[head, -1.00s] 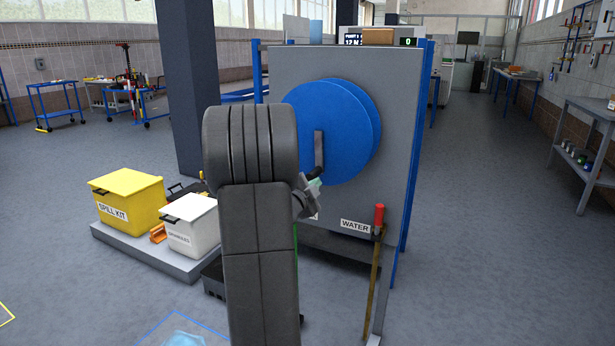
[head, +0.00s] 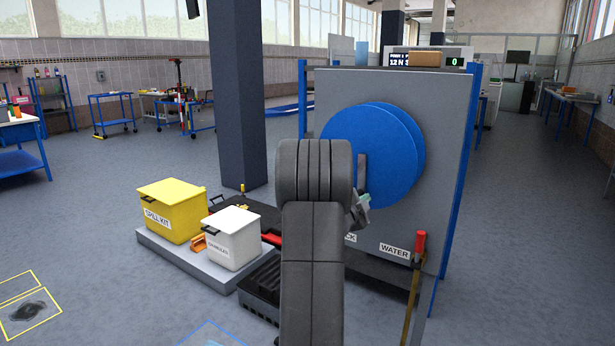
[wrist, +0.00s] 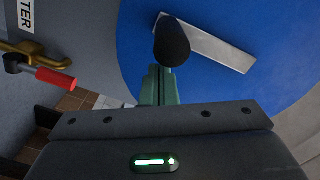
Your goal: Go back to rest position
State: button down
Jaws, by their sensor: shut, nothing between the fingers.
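The blue wheel (head: 385,140) is mounted on a grey upright panel (head: 425,215) in the head view. A grey crank bar (head: 361,170) lies across its face. The wrist view shows the blue wheel (wrist: 225,25), the crank bar (wrist: 220,48) and its black round knob (wrist: 172,42) close up. My gripper (wrist: 158,72) has its greenish fingers shut together with nothing between them, their tips right by the knob. I cannot tell if they touch it. In the head view my gripper (head: 362,203) is small and partly hidden by my arm.
A yellow spill kit (head: 172,212) and a white bin (head: 232,238) stand on a low platform left of my arm. A red-handled lever (head: 419,247) stands at the panel's right, also in the wrist view (wrist: 55,79). A dark column (head: 237,100) rises behind. Floor at left is mostly open.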

jog(key=d+b+v, duration=0.1)
jog(key=b+v, duration=0.1)
jog(key=v, duration=0.5)
jog(key=w+a+p+x, duration=0.1)
jog(key=p+x, duration=0.1)
jog(key=x, duration=0.5)
jog(key=s+d+r+p, duration=0.1)
jog(key=r+p, duration=0.2)
jog(key=r, duration=0.2)
jog(key=s+d+r+p, duration=0.1)
jog(key=d+r+p, duration=0.1)
jog(key=r+p, duration=0.2)
jog(key=s+d+r+p, duration=0.1)
jog(key=s+r+p, duration=0.1)
jog(key=r, duration=0.4)
jog(key=shift+d+r+p, duration=0.15)
jog(key=shift+d+p, duration=0.15)
jog(key=shift+p, duration=0.45)
jog(key=shift+s+a, duration=0.1)
